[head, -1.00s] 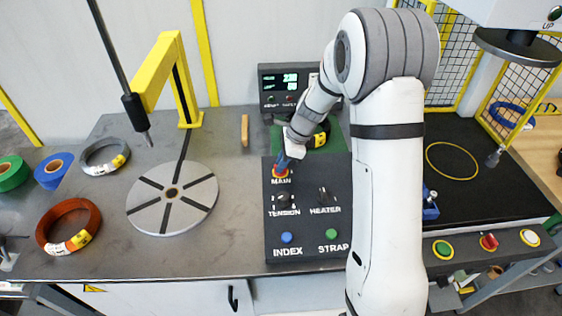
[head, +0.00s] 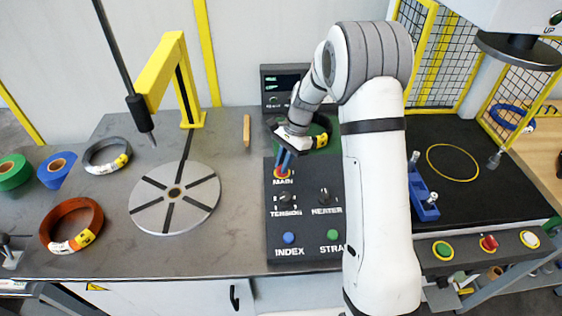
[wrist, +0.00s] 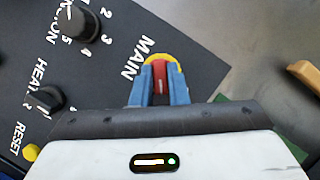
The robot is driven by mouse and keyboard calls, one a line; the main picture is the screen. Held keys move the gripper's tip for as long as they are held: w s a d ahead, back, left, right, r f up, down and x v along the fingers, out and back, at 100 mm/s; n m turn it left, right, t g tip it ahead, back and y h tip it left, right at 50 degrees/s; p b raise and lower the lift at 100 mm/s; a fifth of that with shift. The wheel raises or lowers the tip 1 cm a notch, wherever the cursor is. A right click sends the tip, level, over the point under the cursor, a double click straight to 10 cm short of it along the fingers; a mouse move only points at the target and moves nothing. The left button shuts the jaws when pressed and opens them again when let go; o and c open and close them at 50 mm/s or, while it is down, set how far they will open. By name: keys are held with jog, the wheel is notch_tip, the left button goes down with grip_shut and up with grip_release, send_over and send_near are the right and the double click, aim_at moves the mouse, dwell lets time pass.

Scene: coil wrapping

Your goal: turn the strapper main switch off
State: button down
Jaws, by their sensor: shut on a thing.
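The main switch (head: 282,173) is a red handle on a yellow base, at the top left of the dark control panel (head: 330,222), above the MAIN label. My gripper (head: 284,160) reaches down to it from above. In the wrist view my blue fingers (wrist: 160,88) sit on both sides of the red handle (wrist: 160,74) and are shut on it. The yellow base (wrist: 162,58) shows just beyond the fingertips. The display (head: 284,82) behind the panel is dark except for small green marks at its left.
The tension knob (head: 285,198), heater knob (head: 325,196), blue index button (head: 289,238) and green strap button (head: 333,234) lie close by on the panel. A round slotted turntable (head: 160,215) and an orange-brown coil (head: 92,217) are to the left.

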jog(key=n, duration=0.2)
jog(key=n+h, duration=0.1)
jog(key=n+g, duration=0.1)
jog(key=n, duration=0.1)
jog(key=shift+w+r+n+h, duration=0.1)
jog(key=shift+w+n+h, duration=0.2)
jog(key=shift+h, duration=0.1)
jog(key=n+h, duration=0.1)
jog(key=n, duration=0.3)
jog(key=shift+a+n+g+h, duration=0.15)
jog(key=shift+n+g+h, duration=0.15)
jog(key=shift+n+h, duration=0.1)
jog(key=shift+r, duration=0.1)
jog(key=c, duration=1.6)
grip_release()
jog(key=shift+c, duration=0.2)
jog(key=shift+o, duration=1)
jog(key=v, duration=0.7)
jog(key=shift+r+b, duration=0.2)
jog(key=shift+b, duration=0.25)
jog(key=shift+w, duration=0.15)
